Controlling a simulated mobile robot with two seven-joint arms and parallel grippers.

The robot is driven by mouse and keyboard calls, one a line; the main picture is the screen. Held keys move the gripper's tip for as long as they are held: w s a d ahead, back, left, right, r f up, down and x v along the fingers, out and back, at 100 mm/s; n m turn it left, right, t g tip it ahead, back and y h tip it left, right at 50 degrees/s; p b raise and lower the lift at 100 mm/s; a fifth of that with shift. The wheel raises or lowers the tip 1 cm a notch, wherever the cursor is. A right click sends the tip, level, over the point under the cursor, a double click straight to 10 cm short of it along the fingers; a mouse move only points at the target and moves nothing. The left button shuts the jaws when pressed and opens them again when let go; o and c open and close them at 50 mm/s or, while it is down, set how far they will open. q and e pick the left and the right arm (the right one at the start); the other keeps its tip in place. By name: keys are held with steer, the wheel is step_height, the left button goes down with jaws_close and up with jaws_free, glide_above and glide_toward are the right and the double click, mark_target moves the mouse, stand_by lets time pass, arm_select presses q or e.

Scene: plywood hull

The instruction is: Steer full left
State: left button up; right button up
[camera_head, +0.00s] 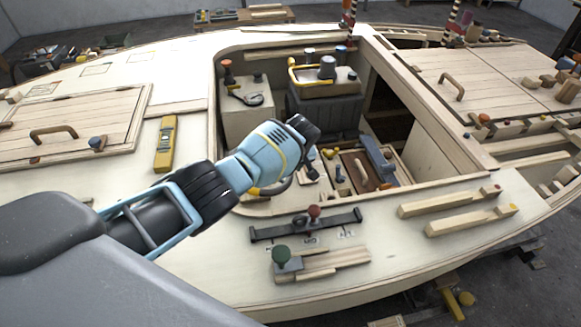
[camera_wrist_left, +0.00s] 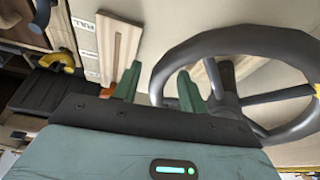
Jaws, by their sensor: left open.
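My left gripper (camera_wrist_left: 159,72) has two green fingers, open and empty. In the left wrist view the left part of the rim shows between the fingers, with one finger outside the wheel and one over its inside. I cannot tell how deep the rim sits between them. My right gripper is not in view.
A pale wooden strip (camera_wrist_left: 118,42) with a label reading "FULL" beside it lies left of the fingers. The cockpit holds a dark box (camera_head: 325,112) with a yellow handle. A black bar with a red knob (camera_head: 314,212) and a green-knobbed block (camera_head: 282,255) sit on the near deck.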

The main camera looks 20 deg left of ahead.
arm_select(q)
steer(key=p+v, duration=0.3)
steer(key=v, duration=0.4)
steer(key=shift+r, duration=0.35)
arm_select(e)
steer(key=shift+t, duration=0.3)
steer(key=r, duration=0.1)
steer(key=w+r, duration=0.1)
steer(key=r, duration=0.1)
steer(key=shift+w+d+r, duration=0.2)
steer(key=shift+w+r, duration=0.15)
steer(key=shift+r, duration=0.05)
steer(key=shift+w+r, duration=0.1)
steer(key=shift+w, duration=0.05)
